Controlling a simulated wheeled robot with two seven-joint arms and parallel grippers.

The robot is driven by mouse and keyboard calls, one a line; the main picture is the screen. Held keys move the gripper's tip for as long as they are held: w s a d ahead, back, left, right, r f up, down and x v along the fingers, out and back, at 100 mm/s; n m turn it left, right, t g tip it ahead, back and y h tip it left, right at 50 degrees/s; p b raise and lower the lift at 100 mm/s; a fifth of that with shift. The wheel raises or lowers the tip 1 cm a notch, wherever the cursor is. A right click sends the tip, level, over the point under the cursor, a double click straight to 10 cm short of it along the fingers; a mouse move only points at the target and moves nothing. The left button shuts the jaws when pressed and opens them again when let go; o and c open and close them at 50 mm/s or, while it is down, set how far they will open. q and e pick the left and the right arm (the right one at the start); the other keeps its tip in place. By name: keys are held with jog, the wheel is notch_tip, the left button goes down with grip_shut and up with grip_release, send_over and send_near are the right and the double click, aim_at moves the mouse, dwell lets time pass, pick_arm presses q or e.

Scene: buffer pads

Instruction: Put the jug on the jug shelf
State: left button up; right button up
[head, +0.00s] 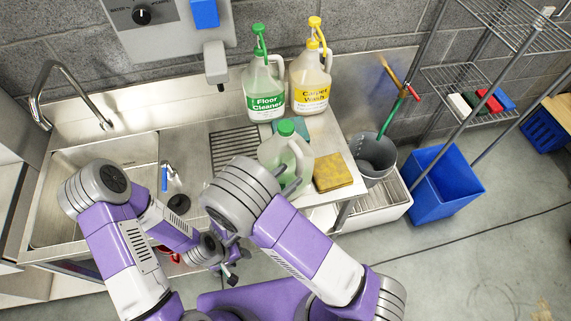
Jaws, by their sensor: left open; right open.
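A translucent jug with a green cap (292,163) stands upright near the counter's front edge, partly covered by my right arm. I cannot tell for sure which shelf is the jug shelf. A wire rack (470,82) stands at the right. My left gripper (228,271) is low in front of the counter, open and apart from the jug.
A Floor Cleaner jug (264,88) and a Carpet Wash jug (311,82) stand behind. A yellow sponge (337,172) lies right of the green-capped jug. A sink (90,160) is left; a grey bucket (374,157) and blue bin (442,185) are right.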

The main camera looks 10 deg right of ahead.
aim_at(297, 170)
jog(key=x, duration=0.5)
jog(key=shift+d+f, duration=0.1)
jog(key=shift+d, duration=0.1)
jog(key=shift+c, duration=0.4)
grip_shut()
dwell(0.7)
